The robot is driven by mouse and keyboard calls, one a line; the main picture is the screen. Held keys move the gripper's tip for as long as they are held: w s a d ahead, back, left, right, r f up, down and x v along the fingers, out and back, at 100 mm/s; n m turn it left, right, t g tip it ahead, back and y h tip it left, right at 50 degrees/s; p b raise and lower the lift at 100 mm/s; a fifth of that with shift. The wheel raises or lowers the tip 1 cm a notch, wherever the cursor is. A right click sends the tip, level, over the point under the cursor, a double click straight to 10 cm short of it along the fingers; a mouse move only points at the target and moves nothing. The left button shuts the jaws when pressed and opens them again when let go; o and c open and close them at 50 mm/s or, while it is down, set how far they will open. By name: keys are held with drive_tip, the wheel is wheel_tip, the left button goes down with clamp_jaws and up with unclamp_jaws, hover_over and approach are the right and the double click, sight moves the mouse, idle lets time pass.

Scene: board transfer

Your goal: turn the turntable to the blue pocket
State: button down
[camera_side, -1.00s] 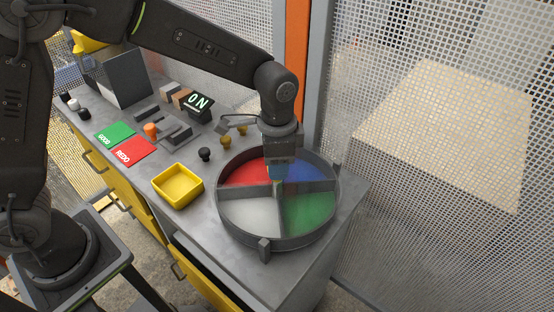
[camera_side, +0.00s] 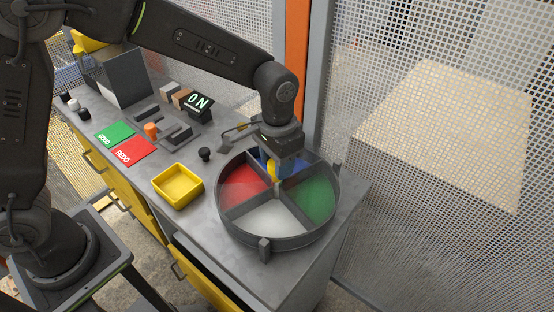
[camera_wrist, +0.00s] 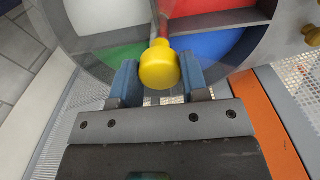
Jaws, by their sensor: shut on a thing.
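The turntable (camera_side: 229,228) is a round grey tray at the right end of the bench, split by dividers into pockets. The blue pocket (camera_side: 268,160) lies at the back, partly hidden by my gripper. The red pocket (camera_side: 240,186) is on the left, the green pocket (camera_side: 317,198) on the right and the white pocket (camera_side: 272,218) at the front. My gripper (camera_side: 278,176) is over the turntable near its middle. In the wrist view, my gripper (camera_wrist: 157,82) is shut on a yellow knob (camera_wrist: 158,64). I cannot tell whether the knob is fixed to the turntable.
A yellow bin (camera_side: 178,186) stands left of the turntable, with a black knob (camera_side: 205,154) beside it. Mesh fencing and an orange post (camera_side: 297,45) stand behind the bench.

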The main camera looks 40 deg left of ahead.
drive_tip(key=n, duration=0.6)
drive_tip(key=shift+n, duration=0.3)
drive_tip(key=n, duration=0.5)
drive_tip(key=shift+n, duration=0.3)
drive_tip(key=c, duration=0.6)
unclamp_jaws()
wheel_tip(320, 180, up, 14)
drive_tip(key=shift+f, duration=0.1)
